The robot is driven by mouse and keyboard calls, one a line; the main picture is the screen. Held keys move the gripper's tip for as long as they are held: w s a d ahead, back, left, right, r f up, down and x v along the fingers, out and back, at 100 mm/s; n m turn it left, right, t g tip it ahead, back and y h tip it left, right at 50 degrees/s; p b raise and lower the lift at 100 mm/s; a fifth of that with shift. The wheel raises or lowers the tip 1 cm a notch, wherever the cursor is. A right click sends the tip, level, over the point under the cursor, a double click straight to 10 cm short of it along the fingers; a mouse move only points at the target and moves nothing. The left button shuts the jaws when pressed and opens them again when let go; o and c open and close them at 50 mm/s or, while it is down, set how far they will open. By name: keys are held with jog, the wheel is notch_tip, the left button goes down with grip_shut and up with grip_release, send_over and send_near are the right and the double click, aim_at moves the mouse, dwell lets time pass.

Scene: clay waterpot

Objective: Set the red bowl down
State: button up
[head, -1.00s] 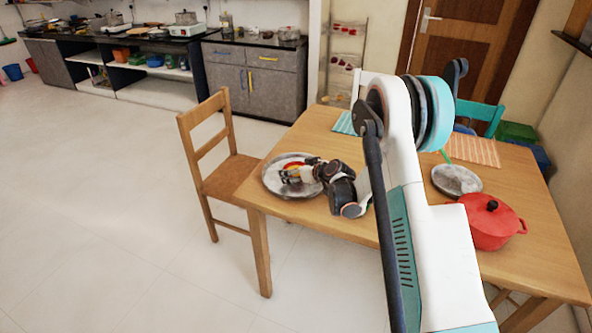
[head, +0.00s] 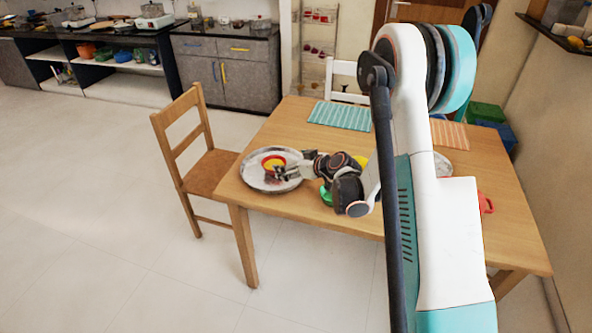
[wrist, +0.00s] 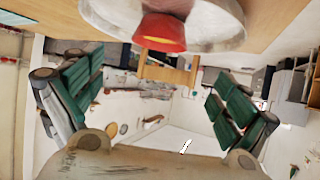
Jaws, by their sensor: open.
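The red bowl (head: 267,163), yellow inside, sits upright on the round metal plate (head: 252,182) at the table's near left corner. In the wrist view the bowl (wrist: 160,35) shows at the top against the pale plate (wrist: 222,22), and the picture appears upside down. My gripper (head: 284,173) is just right of the bowl, low over the plate's right side. In the wrist view my gripper (wrist: 157,85) has its two green-padded fingers spread wide with nothing between them. The bowl lies beyond the fingers, apart from them.
The wooden table (head: 300,207) carries a teal striped mat (head: 340,116) and an orange mat (head: 450,135). A red pot (head: 486,203) is mostly hidden behind my arm. A wooden chair (head: 205,170) stands left. Green and yellow items are partly hidden by my wrist.

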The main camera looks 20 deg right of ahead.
jog(key=s+a+r+m+g+h, duration=0.1)
jog(key=s+a+r, duration=0.1)
jog(key=s+r, duration=0.6)
jog(key=s+a+r+m+g+h, duration=0.1)
jog(key=s+a+r, duration=0.2)
jog(key=s+r, duration=0.45)
jog(key=s+r+m+g+h, duration=0.1)
jog(key=s+r, duration=0.1)
jog(key=s, duration=0.9)
jog(key=s+r+m+g+h, duration=0.1)
jog(key=s+r+h, duration=0.1)
jog(key=s, duration=0.9)
jog(key=shift+s+d+r, duration=0.4)
jog(key=shift+d+r, duration=0.05)
